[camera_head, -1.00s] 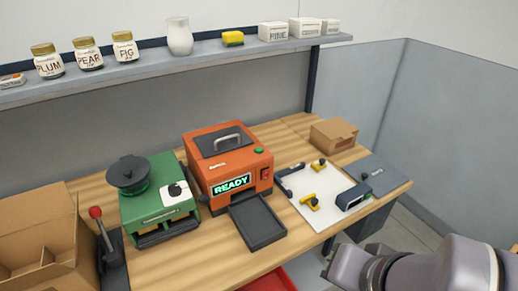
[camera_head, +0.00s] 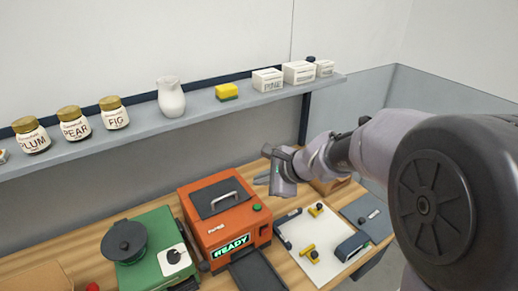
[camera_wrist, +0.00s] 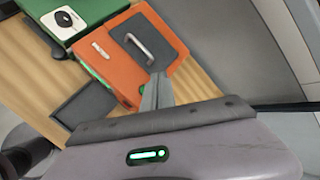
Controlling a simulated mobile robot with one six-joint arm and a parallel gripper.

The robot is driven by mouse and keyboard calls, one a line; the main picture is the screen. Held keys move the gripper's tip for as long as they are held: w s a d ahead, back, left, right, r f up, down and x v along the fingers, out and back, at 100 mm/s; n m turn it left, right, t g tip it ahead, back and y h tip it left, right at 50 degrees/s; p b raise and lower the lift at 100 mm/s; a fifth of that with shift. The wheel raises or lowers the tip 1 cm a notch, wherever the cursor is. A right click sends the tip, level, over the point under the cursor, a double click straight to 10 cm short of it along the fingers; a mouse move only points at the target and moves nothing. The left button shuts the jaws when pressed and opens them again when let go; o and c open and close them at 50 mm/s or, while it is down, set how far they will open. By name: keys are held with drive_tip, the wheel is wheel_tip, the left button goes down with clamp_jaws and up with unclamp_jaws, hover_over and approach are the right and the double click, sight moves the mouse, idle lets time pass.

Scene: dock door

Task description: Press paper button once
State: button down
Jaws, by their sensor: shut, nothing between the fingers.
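The orange machine (camera_head: 223,222) stands on the wooden bench with a dark lid, a metal handle and a lit READY display. A round green button (camera_head: 257,208) sits on its top right; small lettering beside the lid is too blurred to read surely. My gripper (camera_head: 262,180) is shut and empty, in the air above and behind the button's side of the machine, apart from it.
A green machine (camera_head: 152,250) stands left of the orange one. A dark tray (camera_head: 258,272) lies in front. A white board (camera_head: 312,249) with yellow parts is at right. The shelf (camera_head: 200,108) above holds jars, a pitcher, a sponge and boxes.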

sight(260, 208)
drive_tip(key=shift+w+a+f+m, duration=0.15)
drive_tip(key=shift+w+f+m, duration=0.15)
drive_tip(key=shift+w, duration=0.3)
drive_tip(key=shift+w+a+f+m, duration=0.15)
drive_tip(key=shift+w+m, duration=0.15)
drive_tip(key=shift+w, duration=0.3)
drive_tip(key=shift+s, duration=0.1)
drive_tip(key=shift+f, duration=0.15)
wheel_tip(260, 208, down, 8)
drive_tip(key=b, duration=0.7)
drive_tip(key=shift+f+b, duration=0.25)
drive_tip(key=shift+b, duration=0.15)
idle(0.4)
drive_tip(key=shift+f+b, duration=0.45)
drive_tip(key=shift+b, duration=0.05)
